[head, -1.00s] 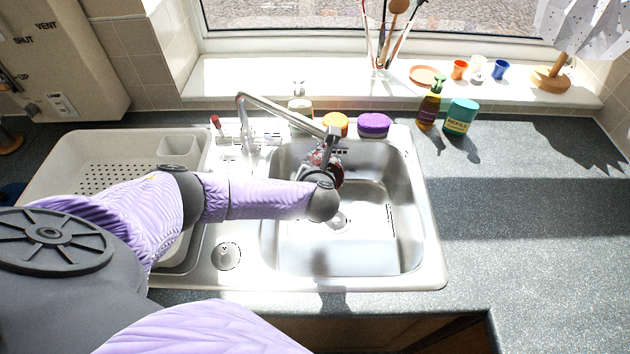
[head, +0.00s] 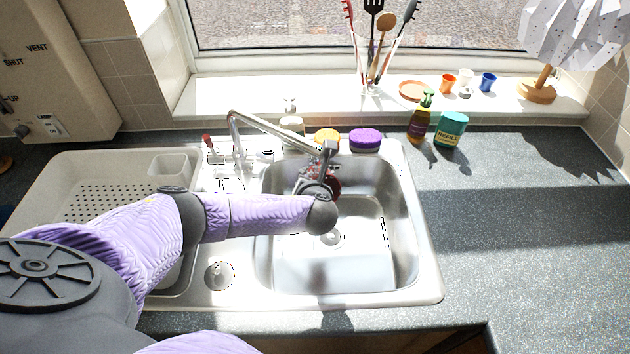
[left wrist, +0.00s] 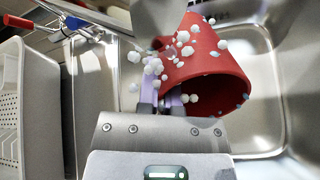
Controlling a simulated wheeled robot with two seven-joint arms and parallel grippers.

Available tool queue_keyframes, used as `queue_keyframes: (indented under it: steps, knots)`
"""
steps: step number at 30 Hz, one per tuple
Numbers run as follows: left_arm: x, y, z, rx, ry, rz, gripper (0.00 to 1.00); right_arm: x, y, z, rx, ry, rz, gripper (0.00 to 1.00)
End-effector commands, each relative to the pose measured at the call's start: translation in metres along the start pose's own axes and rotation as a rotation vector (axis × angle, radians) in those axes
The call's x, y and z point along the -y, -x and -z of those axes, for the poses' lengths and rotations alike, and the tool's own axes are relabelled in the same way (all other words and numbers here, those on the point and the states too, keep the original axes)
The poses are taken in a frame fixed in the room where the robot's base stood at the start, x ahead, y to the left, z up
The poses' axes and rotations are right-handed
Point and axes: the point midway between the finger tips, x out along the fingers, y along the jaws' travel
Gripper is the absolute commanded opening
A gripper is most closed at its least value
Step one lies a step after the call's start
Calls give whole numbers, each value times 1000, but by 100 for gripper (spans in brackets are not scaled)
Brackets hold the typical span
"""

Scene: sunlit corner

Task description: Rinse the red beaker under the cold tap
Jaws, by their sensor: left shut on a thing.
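The red beaker (left wrist: 208,60) is tilted in the left wrist view, with white blobs and clear droplets on and around it. My left gripper (left wrist: 166,100) is shut on it with lilac fingers. In the head view, only a bit of the beaker (head: 334,186) shows behind my dark wrist, over the sink basin (head: 360,265) and below the end of the chrome tap spout (head: 328,148). My arm hides the left fingers there. A red tap handle (head: 207,141) stands left of the spout base; a blue handle (left wrist: 74,22) shows in the left wrist view. My right gripper is out of view.
A white draining tray (head: 95,165) is left of the basin. Behind it stand a soap bottle (head: 291,122), an orange sponge (head: 326,135) and a purple one (head: 365,140). A brown bottle (head: 420,118) and a teal tub (head: 450,130) are at right. The right worktop is clear.

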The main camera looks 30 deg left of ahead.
Motion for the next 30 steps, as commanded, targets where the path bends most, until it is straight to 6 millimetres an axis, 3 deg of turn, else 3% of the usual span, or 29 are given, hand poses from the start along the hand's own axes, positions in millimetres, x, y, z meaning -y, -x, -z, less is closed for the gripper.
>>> queue_keyframes:
  steps: [4,21,30]
  knots:
    - [1,4,1,-1,-1,1,0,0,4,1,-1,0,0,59]
    - [23,71,34,-2,-2,1,0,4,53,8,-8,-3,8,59]
    - [27,77,39,0,0,0,0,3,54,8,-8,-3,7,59]
